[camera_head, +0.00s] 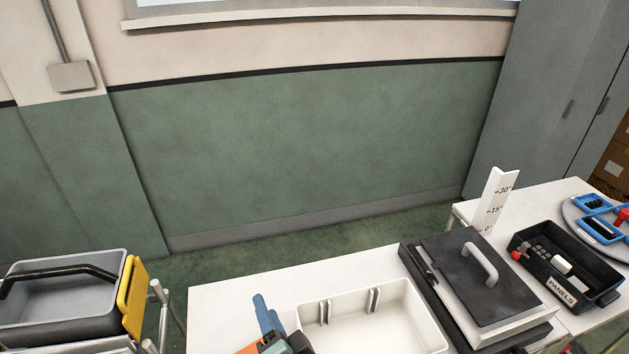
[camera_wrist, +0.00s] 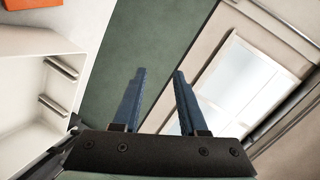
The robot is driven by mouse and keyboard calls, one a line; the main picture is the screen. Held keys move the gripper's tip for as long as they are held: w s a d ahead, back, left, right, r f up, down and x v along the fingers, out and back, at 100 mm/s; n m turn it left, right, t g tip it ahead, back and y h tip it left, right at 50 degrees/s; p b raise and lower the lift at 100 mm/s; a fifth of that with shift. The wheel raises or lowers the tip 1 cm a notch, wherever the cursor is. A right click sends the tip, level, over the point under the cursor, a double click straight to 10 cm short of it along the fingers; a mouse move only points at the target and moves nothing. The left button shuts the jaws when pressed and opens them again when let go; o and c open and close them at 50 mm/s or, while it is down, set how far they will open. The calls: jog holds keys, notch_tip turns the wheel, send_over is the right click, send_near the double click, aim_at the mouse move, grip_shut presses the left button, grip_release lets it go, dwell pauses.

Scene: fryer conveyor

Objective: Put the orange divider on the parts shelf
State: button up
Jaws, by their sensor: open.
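An orange piece (camera_head: 247,349), likely the divider, shows at the bottom edge of the head view, beside my gripper and left of the white bin. An orange patch (camera_wrist: 34,4) also shows at the top left corner of the wrist view. Most of it is cut off or hidden, so its shape is unclear. My gripper (camera_head: 260,304) has blue fingers and is over the white table; its fingers (camera_wrist: 156,72) are apart with nothing between them in the wrist view. I cannot pick out a parts shelf in either view.
The white bin (camera_head: 427,318) with slotted holders stands right of my gripper. Right of it are a black-lidded unit (camera_head: 470,262), an angle scale (camera_head: 493,200) and a black PANELS box (camera_head: 519,241). A grey tub (camera_head: 75,265) with a yellow end stands left.

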jog(key=w+d+r+n+t+h+b, duration=0.1)
jog(key=r+n+t, duration=0.1)
jog(key=r, duration=0.7)
jog(key=w+d+r+n+t, duration=0.1)
jog(key=w+r+n+t, duration=0.1)
jog(key=r, duration=0.7)
jog(key=w+d+r+n+t+h+b, duration=0.1)
jog(key=d+r+n+t, duration=0.15)
jog(key=r, duration=0.65)
jog(key=s+d+r+t+h, duration=0.1)
jog(key=s+r+t, duration=0.1)
jog(key=s+r, duration=0.2)
jog(key=s+d+r+n+t+h, duration=0.1)
jog(key=s+r+t, duration=0.2)
jog(key=r, duration=0.8)
jog(key=s+d+r+n+t+h+b, duration=0.1)
jog(key=s+d+r+t, duration=0.1)
jog(key=s+r, duration=0.4)
notch_tip(320, 180, up, 2)
jog(key=shift+s+r+h, duration=0.1)
jog(key=shift+s+h, duration=0.25)
jog(key=shift+h, duration=0.05)
jog(key=shift+n+t, duration=0.25)
